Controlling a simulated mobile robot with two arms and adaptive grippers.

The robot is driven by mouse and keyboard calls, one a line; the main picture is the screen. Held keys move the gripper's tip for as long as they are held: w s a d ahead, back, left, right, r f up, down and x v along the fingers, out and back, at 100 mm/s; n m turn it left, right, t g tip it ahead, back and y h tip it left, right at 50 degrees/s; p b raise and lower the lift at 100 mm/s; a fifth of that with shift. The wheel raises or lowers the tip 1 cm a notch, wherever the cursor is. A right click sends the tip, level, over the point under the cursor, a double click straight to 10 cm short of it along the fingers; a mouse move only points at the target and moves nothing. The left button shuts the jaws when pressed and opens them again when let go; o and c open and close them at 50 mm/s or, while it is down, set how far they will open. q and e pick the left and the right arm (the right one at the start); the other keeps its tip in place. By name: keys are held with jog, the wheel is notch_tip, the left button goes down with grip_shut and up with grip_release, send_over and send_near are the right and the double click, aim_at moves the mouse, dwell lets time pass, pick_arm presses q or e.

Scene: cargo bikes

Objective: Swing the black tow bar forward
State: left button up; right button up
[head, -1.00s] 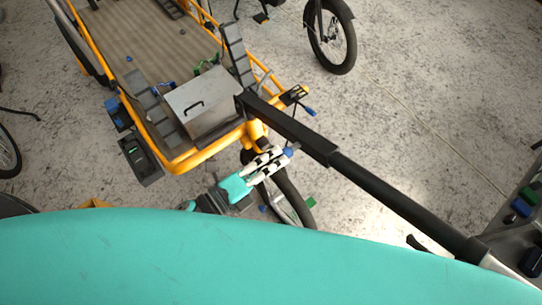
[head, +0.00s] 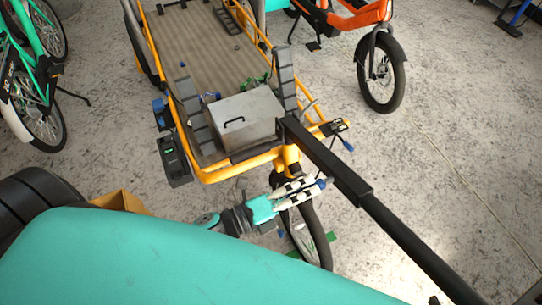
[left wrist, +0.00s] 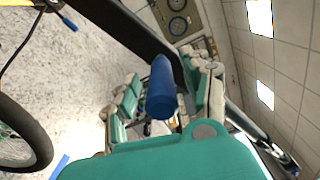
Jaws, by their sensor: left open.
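The black tow bar (head: 330,168) runs from the front of the yellow cargo bike (head: 225,172) down to the lower right in the head view. It also crosses the top of the left wrist view (left wrist: 125,28). My left gripper (head: 311,187), with pale fingers and a teal body, is just below the bar near its bike end. It is open. A blue grip (left wrist: 162,90) shows between its fingers in the left wrist view; I cannot tell whether they touch it. The bar's far end is cut off in the head view. My right gripper is not in view.
A grey metal box (head: 245,115) sits on the yellow bike's wooden deck. The front wheel (head: 312,235) is below my left gripper. An orange bike (head: 350,20) stands at the back and a teal bike (head: 35,75) at the left. The floor at right is clear.

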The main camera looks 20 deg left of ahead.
pick_arm(q)
jog(key=v, duration=1.2)
jog(key=shift+d, duration=0.1)
jog(key=a+f+n+g+y, duration=0.1)
jog(key=a+f+n+y, duration=0.3)
jog(key=f, duration=0.7)
jog(key=a+f+n+g+y, duration=0.1)
jog(key=a+f+n+y, duration=0.2)
jog(key=f+n, duration=0.5)
jog(key=a+f+n+g+y, duration=0.2)
jog(key=a+f+n+y, duration=0.15)
jog(key=f, duration=0.95)
jog(key=s+f+n+g+y, duration=0.1)
jog(key=s+f+n+g, duration=0.7)
jog(key=s+f, duration=0.9)
jog(key=s+n, duration=0.1)
jog(key=n, duration=0.1)
jog(key=shift+s+d+n, duration=0.15)
jog(key=shift+s+n, duration=0.1)
jog(key=shift+n, duration=0.1)
jog(key=shift+y, duration=0.25)
